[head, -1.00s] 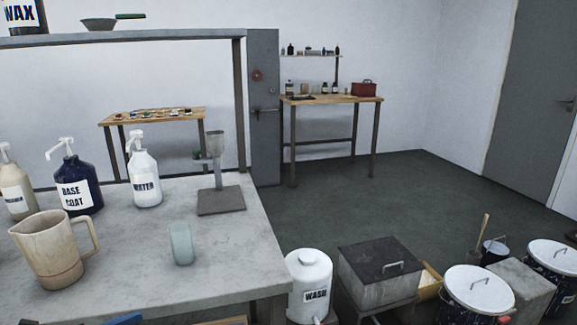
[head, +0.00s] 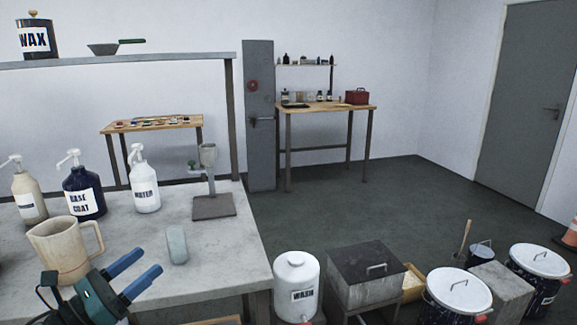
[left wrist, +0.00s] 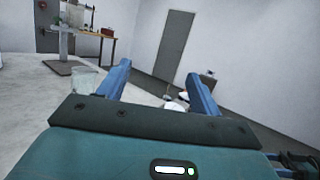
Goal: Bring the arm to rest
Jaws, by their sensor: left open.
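My left gripper (head: 136,276) is in the lower left of the head view, in front of the grey table (head: 225,262). Its two blue fingers are spread apart with nothing between them. In the left wrist view the open fingers (left wrist: 160,88) point across the tabletop toward the far wall and door. A beige jug (head: 62,250) stands on the table just behind the gripper. A pale glass cup (head: 177,245) stands right of the jug, beyond the fingertips; the gripper is apart from it. My right gripper is in neither view.
Base coat (head: 84,192) and water (head: 145,185) pump bottles stand at the back of the table, near a metal stand (head: 213,205). A wash container (head: 296,285) and metal box (head: 368,275) stand right of the table.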

